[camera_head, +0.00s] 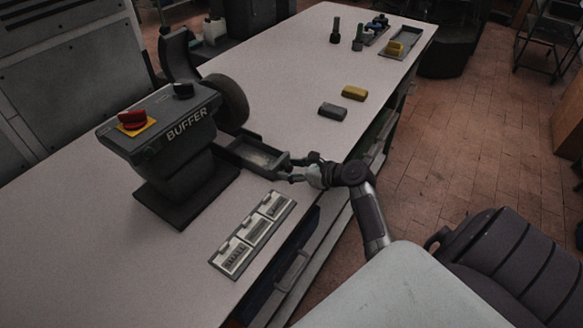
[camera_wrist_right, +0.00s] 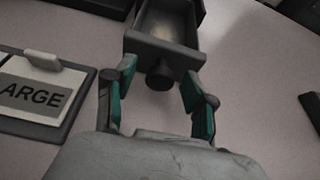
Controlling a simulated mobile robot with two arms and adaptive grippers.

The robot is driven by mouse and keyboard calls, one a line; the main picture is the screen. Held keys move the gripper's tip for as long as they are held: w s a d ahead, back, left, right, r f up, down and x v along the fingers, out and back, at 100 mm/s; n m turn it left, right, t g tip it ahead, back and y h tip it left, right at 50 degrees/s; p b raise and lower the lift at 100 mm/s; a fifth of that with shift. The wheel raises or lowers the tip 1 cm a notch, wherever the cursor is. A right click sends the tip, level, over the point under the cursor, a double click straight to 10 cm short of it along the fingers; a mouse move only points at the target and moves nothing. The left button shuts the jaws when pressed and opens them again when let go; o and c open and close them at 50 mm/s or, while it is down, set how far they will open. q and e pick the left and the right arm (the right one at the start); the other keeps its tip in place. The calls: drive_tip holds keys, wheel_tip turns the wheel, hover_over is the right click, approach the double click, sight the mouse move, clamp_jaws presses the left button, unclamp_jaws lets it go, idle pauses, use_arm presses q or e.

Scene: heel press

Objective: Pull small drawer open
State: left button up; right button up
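A small dark drawer (camera_head: 256,154), open at the top, sticks out from the foot of the black BUFFER machine (camera_head: 170,125). In the right wrist view the drawer (camera_wrist_right: 170,20) is at top centre, with a round dark knob (camera_wrist_right: 160,76) on its front. My right gripper (camera_head: 297,169) is at the drawer's front end. In the right wrist view its two teal-padded fingers (camera_wrist_right: 159,88) are apart, one on each side of the knob, with a visible gap on both sides. My left gripper is not in view.
A labelled tray (camera_head: 252,234), whose LARGE card (camera_wrist_right: 36,92) shows in the wrist view, lies on the table (camera_head: 290,75). A grey block (camera_head: 332,111) and yellow block (camera_head: 354,93) lie beyond. A handled drawer front (camera_head: 293,268) is under the table edge.

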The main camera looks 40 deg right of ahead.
drive_tip(key=shift+s, duration=0.1)
drive_tip(key=v, duration=1.2)
drive_tip(key=shift+f, duration=0.1)
